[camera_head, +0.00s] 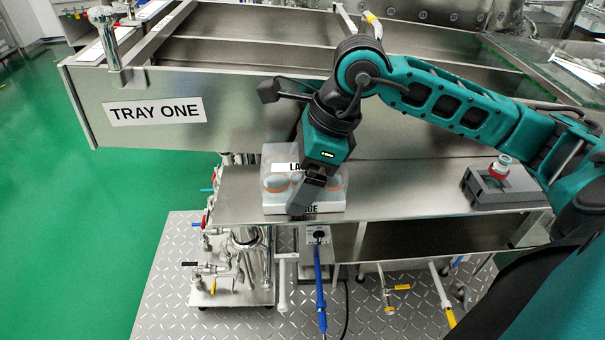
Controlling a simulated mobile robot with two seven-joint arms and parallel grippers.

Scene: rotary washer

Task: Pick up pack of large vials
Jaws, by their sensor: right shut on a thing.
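The pack of large vials (274,182) is a clear box with a white label and a white base, with orange-brown round shapes inside. It stands upright on the steel shelf (400,182), near the shelf's left end. My right gripper (303,199) comes down from above and is shut on the pack. The gripper and wrist hide the pack's middle and part of its lettering. I cannot tell whether the base is clear of the shelf. My left gripper is not in view.
A steel trough labelled TRAY ONE (230,108) stands right behind the shelf. A grey holder (505,190) with a red-and-white capped piece sits at the shelf's right. Pipes and valves (215,270) are below left. The shelf between pack and holder is clear.

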